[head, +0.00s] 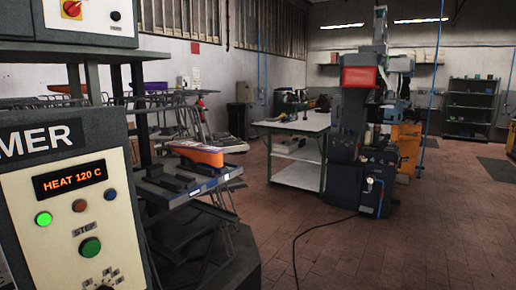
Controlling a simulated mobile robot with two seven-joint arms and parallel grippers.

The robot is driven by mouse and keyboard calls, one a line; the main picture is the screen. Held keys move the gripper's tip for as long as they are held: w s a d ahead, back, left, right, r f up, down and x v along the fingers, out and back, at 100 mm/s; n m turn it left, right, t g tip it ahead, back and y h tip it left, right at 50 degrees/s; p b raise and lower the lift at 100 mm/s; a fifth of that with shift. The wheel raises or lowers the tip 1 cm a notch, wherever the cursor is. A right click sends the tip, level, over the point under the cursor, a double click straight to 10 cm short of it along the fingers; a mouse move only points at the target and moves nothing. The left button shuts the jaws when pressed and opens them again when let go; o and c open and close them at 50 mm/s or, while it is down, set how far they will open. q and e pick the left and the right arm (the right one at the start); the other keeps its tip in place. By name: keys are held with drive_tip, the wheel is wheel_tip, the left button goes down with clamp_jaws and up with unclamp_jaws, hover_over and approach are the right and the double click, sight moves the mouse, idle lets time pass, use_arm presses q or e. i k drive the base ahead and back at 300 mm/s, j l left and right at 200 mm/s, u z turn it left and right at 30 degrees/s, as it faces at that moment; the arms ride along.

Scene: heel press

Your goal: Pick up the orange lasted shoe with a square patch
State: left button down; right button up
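An orange lasted shoe (200,153) lies on a dark platform (170,197) just left of the picture's middle, beyond the machine panel. A pale band shows along its side; I cannot make out a square patch at this size. Another orange item (66,88) sits farther back at the left, on wire racking, partly behind a machine post. A purple item (156,85) sits on the racking nearby. Neither of my grippers is in view.
A cream control panel (78,215) reading "HEAT 120 C" fills the near left. A white-topped table (300,123) and a tall dark machine with a red box (360,77) stand beyond. A black cable (305,232) lies on the mostly open brick floor (420,235) at right.

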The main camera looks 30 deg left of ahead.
sight(211, 157)
drive_tip(key=i, duration=0.7)
drive_tip(key=i+l, duration=0.15)
drive_tip(key=i, duration=0.6)
drive_tip(key=i+u, duration=0.25)
drive_tip(key=u, duration=0.15)
drive_tip(key=i+l+u, duration=0.1)
drive_tip(key=i+u, duration=0.15)
drive_tip(key=u, duration=0.15)
drive_tip(key=i+l+u, duration=0.2)
drive_tip(key=u, duration=0.25)
drive_tip(key=i+l+u, duration=0.2)
drive_tip(key=u, duration=0.2)
drive_tip(key=i+l+u, duration=0.1)
drive_tip(key=u, duration=0.35)
drive_tip(key=i+l+u, duration=0.1)
drive_tip(key=u, duration=0.3)
drive_tip(key=l+u, duration=0.45)
drive_tip(key=i+l+u, duration=0.1)
drive_tip(key=u, duration=0.35)
